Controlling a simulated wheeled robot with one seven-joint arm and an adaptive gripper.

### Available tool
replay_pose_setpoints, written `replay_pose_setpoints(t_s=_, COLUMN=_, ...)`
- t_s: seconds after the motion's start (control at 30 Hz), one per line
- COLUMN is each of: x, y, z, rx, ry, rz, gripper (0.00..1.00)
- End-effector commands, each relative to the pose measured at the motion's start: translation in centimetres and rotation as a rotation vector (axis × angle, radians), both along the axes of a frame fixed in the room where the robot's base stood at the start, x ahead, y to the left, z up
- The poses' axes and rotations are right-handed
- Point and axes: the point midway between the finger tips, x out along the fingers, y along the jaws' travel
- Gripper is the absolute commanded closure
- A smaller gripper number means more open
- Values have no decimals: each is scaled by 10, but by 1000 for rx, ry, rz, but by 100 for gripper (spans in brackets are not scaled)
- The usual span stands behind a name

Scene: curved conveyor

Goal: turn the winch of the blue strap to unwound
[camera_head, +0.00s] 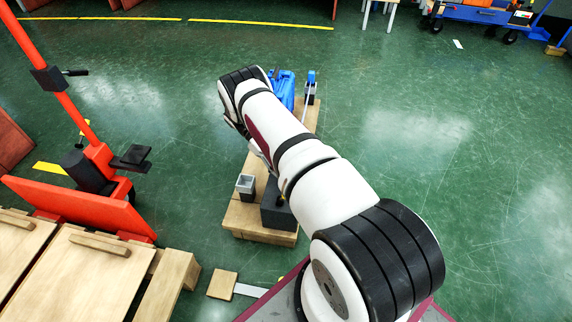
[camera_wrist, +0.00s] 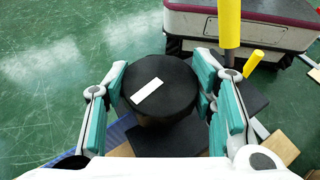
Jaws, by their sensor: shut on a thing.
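A round black knob (camera_wrist: 165,106) with a white bar mark on its top, which looks like the winch, fills the middle of the wrist view. My gripper (camera_wrist: 161,84) has its teal-padded fingers on either side of the knob and is shut on it. The white mark slants up to the right. In the head view my arm hides the knob and the fingers. A blue object (camera_head: 284,88) shows beyond my wrist, and a smaller blue part (camera_head: 310,84) stands to its right. I cannot clearly make out the blue strap.
A wooden base (camera_head: 245,217) lies under my arm, with a grey cup (camera_head: 246,186) and a dark block (camera_head: 274,211) near its front end. Yellow posts (camera_wrist: 229,22) stand close beyond the knob. An orange frame (camera_head: 85,208) is on the left. The green floor on the right is open.

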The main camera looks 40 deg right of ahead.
Motion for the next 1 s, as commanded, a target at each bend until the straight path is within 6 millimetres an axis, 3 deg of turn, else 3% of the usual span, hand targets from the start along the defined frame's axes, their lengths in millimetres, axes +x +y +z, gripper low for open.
replay_pose_setpoints(t_s=1.0, x=-3, y=0, z=2, rx=2, ry=5, rz=925, gripper=77)
